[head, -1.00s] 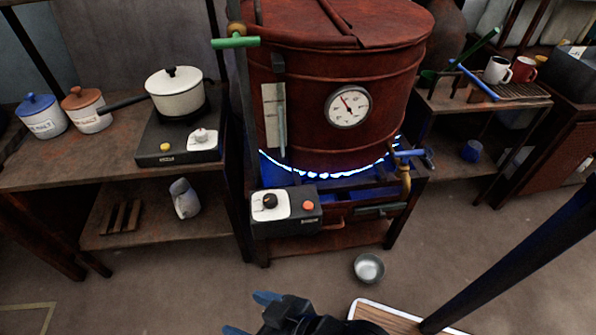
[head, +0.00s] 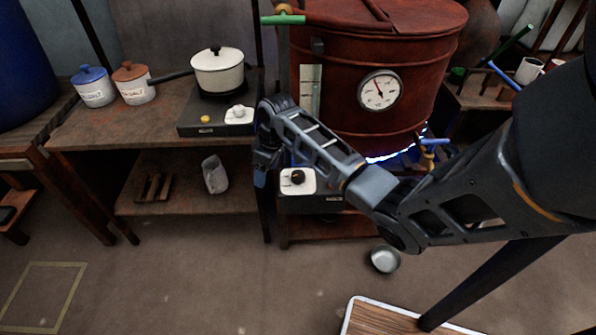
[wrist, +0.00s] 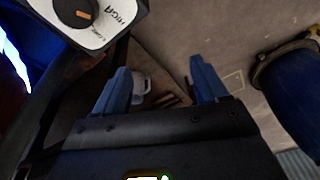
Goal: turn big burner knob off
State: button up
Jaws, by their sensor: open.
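The big burner knob (head: 298,177) is black on a white plate, on the dark control box under the red-brown vat (head: 345,75). In the wrist view the knob (wrist: 75,12) shows at the upper left with an orange mark, beside the lettering HIGH. A blue-white flame (head: 392,156) burns under the vat. My gripper (head: 259,178) is just left of the control box in the head view, its tips hard to make out. In the wrist view its blue fingers (wrist: 162,82) are apart with nothing held between them, clear of the knob. My arm hides the box's right part.
The floor at front left is clear.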

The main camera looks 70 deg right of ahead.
jog(key=r+g, duration=0.2)
send_over(298, 174)
jog(key=shift+w+f, duration=0.15)
jog(key=shift+f, duration=0.1)
jog(key=shift+s+d+f, duration=0.2)
notch_tip(298, 174, down, 7)
jog(key=shift+a+f+b, duration=0.15)
jog(key=shift+b, duration=0.25)
jog(key=shift+c, duration=0.3)
jog(key=c, duration=1)
